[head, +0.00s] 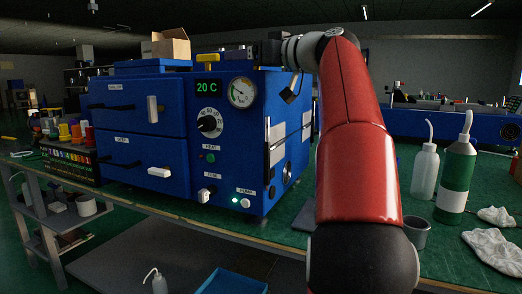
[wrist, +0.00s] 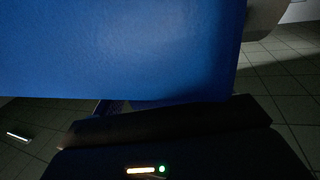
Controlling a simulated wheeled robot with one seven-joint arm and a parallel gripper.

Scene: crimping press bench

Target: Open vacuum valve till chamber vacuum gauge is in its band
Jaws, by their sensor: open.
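The blue oven-like cabinet (head: 145,125) stands on the green bench. A round white gauge (head: 242,92) is at the upper right of its front panel; the needle's exact reading against any band is too small to tell. A yellow handle (head: 208,58) sits on top of the cabinet, above the display, and looks like the valve handle. My gripper (head: 228,53) is open, reaching in from the right above the cabinet top, close to the yellow handle. I cannot tell whether they touch. In the wrist view, a blue surface (wrist: 120,50) fills the upper part and the fingertips are not clear.
The panel has a green "20 C" display (head: 207,87), a black dial (head: 210,123) and a lit pump switch (head: 245,203). A cardboard box (head: 170,45) stands on top at the left. Bottles (head: 457,175) and a grey cup (head: 416,232) stand at the right.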

